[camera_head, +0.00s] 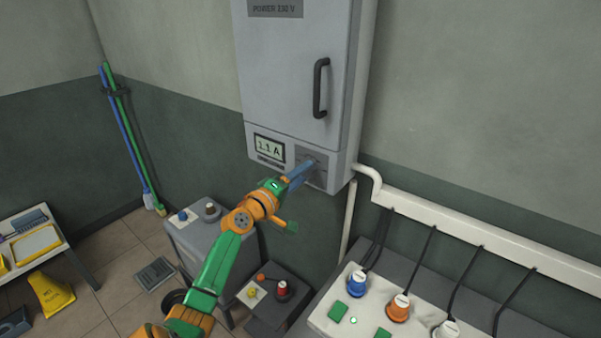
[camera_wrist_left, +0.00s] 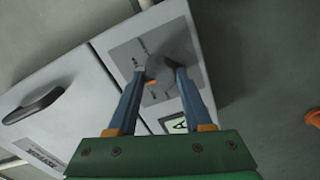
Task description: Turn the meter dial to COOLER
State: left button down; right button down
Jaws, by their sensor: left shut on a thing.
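The meter dial (camera_wrist_left: 160,70) is a dark round knob on a grey plate at the bottom of the grey power cabinet (camera_head: 300,70). In the head view the dial is mostly hidden behind my gripper. My left gripper (camera_head: 306,168) reaches up to the plate, and its blue fingers are shut on the dial from both sides. In the left wrist view the left gripper (camera_wrist_left: 160,75) has a fingertip at each side of the knob. An orange mark shows on the dial's lower side. The dial's labels are too small to read. My right gripper is not in view.
The cabinet door is closed, with a black handle (camera_head: 320,88). A pale conduit (camera_head: 450,228) runs along the wall at right. Below stands a panel with coloured plugs (camera_head: 398,308). A yellow floor sign (camera_head: 52,293) stands at lower left.

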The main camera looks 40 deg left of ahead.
pick_arm(q)
jog(key=shift+n, duration=0.9)
jog(key=c, duration=0.7)
grip_release()
jog(key=o, duration=0.4)
jog(key=shift+w, duration=0.1)
jog(key=s, duration=0.4)
jog(key=s+d, duration=0.1)
jog(key=s, duration=0.2)
jog(key=shift+b, duration=0.35)
